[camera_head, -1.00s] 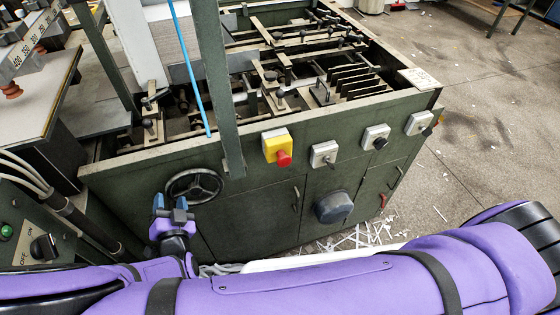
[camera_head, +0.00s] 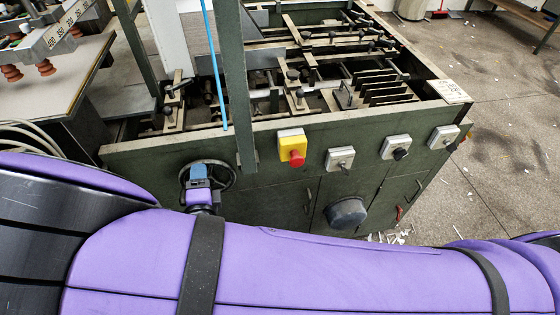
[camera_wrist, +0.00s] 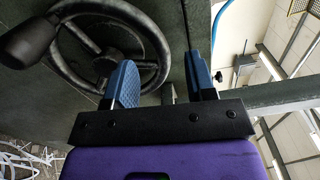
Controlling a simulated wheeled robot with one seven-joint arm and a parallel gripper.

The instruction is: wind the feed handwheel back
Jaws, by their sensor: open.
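The feed handwheel (camera_head: 233,178) is a dark spoked wheel on the front of the green machine, at its left end. My gripper (camera_head: 199,172) is in front of it and hides part of its rim and hub. In the wrist view the handwheel (camera_wrist: 151,32) fills the upper left, with its black crank handle (camera_wrist: 27,42) at the far left. The two blue fingers of my gripper (camera_wrist: 161,65) are apart, with nothing held. One finger overlaps the wheel and the other is right of it. Part of the rim shows between them; I cannot tell whether it lies within their reach.
A green upright post (camera_head: 236,90) stands just right of the handwheel. A yellow box with a red stop button (camera_head: 292,148) and several grey switch boxes sit further right along the front panel. A dark rounded cover (camera_head: 346,211) sticks out below.

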